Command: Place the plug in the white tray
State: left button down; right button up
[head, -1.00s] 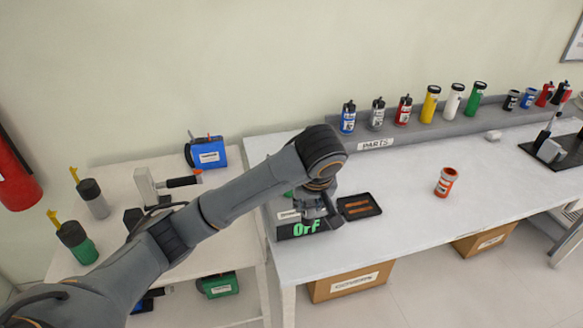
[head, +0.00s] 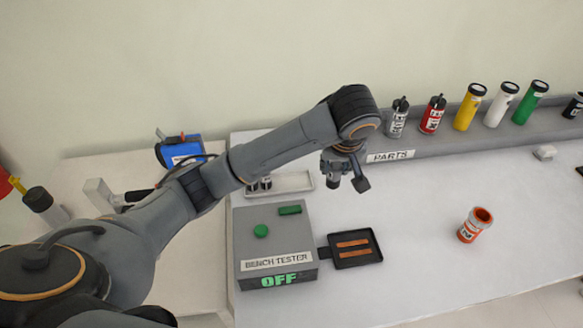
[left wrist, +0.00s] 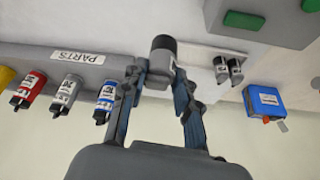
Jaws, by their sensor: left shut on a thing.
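My left gripper (head: 346,172) is above the bench, to the right of the white tray (head: 300,182). In the left wrist view its two fingers (left wrist: 161,78) are shut on a short grey cylinder with a dark end, which I take to be the plug (left wrist: 161,58). The plug's lower end shows under the gripper in the head view (head: 333,181). The tray lies behind the bench tester, partly hidden by my arm. Two small dark-and-light pieces (head: 260,184) stand at its left end; they also show in the left wrist view (left wrist: 229,69). My right gripper is out of view.
The grey bench tester (head: 275,243) reads OFF, with a black pad (head: 354,249) beside it. Several bottles line the PARTS ledge (head: 450,139) behind the gripper. The bench's middle is clear.

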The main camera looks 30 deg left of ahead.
pick_arm(q)
jog(key=shift+w+r, duration=0.1)
jog(key=shift+w, duration=0.05)
jog(key=shift+w+a, duration=0.1)
jog(key=shift+a, duration=0.15)
jog(key=w+a+f+p, duration=0.1)
jog(key=w+a+f, duration=0.1)
jog(key=a, duration=0.3)
jog(key=p, duration=0.2)
send_over(298, 183)
notch_tip(298, 183, down, 10)
jog(key=shift+f, duration=0.3)
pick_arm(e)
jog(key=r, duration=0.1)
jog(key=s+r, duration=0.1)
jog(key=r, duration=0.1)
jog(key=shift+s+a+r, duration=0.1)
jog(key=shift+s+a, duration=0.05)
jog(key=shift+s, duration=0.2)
pick_arm(q)
jog(key=shift+f, duration=0.2)
jog(key=c, duration=1)
grip_release()
